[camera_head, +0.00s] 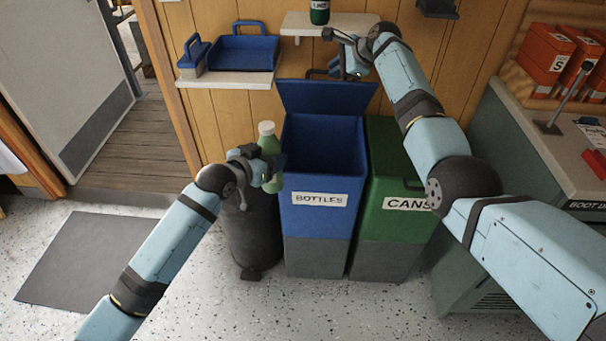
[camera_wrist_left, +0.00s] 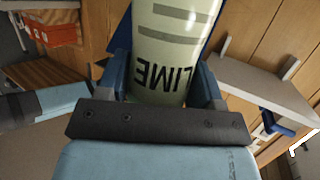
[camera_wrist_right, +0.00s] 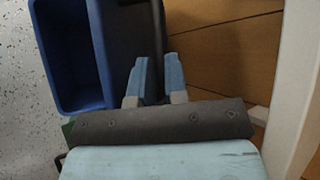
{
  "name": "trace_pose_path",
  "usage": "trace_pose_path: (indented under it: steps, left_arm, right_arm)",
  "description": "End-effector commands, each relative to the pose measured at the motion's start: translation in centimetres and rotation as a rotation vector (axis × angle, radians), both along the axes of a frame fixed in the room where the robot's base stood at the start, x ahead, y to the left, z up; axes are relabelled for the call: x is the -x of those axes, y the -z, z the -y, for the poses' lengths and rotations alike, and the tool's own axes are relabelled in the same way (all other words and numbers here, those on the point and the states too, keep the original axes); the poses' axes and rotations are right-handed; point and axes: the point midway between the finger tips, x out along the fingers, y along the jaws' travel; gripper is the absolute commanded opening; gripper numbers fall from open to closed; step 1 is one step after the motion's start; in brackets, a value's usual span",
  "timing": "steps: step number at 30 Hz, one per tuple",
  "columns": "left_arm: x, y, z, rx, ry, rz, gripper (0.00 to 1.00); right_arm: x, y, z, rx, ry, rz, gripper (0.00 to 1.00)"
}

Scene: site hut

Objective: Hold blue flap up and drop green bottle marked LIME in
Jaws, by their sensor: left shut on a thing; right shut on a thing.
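The green bottle marked LIME (camera_head: 268,144) has a white cap. My left gripper (camera_head: 267,172) is shut on it and holds it upright just left of the blue bin, outside the opening. The LIME print shows in the left wrist view on the bottle (camera_wrist_left: 172,70). The blue bin marked BOTTLES (camera_head: 319,222) stands open. Its blue flap (camera_head: 325,97) is raised at the back. My right gripper (camera_head: 352,66) is shut on the flap near its upper right edge. In the right wrist view the flap (camera_wrist_right: 135,40) runs between the fingers, its gripped part mostly hidden.
A green bin marked CANS (camera_head: 395,230) stands against the right side of the blue bin. A dark round bin (camera_head: 250,230) is below the bottle. A counter is at right.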

Motion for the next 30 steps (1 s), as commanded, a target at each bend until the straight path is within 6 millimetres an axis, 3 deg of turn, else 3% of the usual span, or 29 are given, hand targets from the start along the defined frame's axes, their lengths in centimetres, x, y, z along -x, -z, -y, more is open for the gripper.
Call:
trace_pose_path:
  steps: [5,21,30]
  left_arm:
    - [-1.7,-0.1,1.0,-0.002,0.021,0.003,0.42]
    - [-12.8,0.7,5.0,-0.002,0.018,-0.001,0.42]
    - [-12.5,6.1,4.9,-0.001,0.019,-0.001,0.42]
  right_arm:
    - [-0.1,0.3,0.3,0.005,0.003,-0.002,0.00]
    - [-0.1,0.3,0.4,0.006,0.004,-0.001,0.00]
    - [-0.1,0.3,0.4,0.005,0.005,-0.001,0.00]
